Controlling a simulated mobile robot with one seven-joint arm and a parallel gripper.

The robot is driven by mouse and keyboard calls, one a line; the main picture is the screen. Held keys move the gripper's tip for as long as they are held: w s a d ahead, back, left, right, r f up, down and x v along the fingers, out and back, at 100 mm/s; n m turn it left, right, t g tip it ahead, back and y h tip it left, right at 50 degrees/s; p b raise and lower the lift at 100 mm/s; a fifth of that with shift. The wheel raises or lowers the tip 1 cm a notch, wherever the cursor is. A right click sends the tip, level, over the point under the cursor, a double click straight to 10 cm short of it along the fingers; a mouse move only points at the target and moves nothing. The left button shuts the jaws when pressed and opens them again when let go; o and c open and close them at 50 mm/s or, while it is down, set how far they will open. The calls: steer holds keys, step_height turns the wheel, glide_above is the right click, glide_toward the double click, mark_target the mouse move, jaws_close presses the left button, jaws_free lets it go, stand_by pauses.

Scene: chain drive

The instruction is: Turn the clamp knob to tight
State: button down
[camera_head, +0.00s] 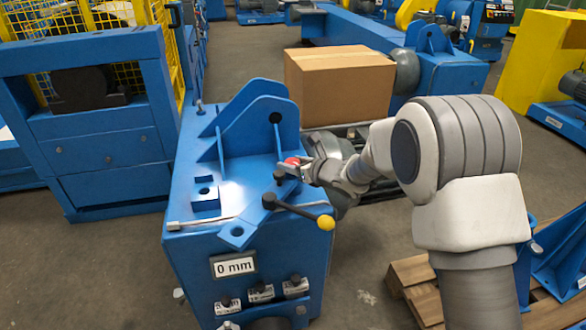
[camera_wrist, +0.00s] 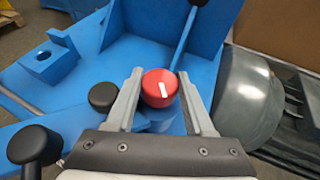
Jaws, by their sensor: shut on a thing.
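In the head view the red knob (camera_head: 291,161) shows as a small patch, partly hidden by my gripper (camera_head: 295,167). My gripper (camera_wrist: 160,76) is shut on the knob, with one grey finger on each side. The knob is on the blue machine (camera_head: 190,250), beside its upright bracket (camera_wrist: 150,30). No tight or loose marking is readable.
A black lever (camera_head: 290,207) with a yellow ball end sits in front of my gripper. A "0 mm" sign (camera_head: 233,265) and several black knobs are on the machine's front. A cardboard box (camera_head: 340,85) stands behind. A rounded grey part (camera_wrist: 250,98) is close on the right.

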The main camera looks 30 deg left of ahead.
steer(key=shift+f+m+t+h, duration=0.1)
steer(key=shift+m+t+h, duration=0.2)
steer(key=c, duration=0.6)
jaws_free()
steer(key=shift+o, duration=0.2)
steer(key=shift+r+g+y, duration=0.2)
steer(key=shift+g+y, duration=0.2)
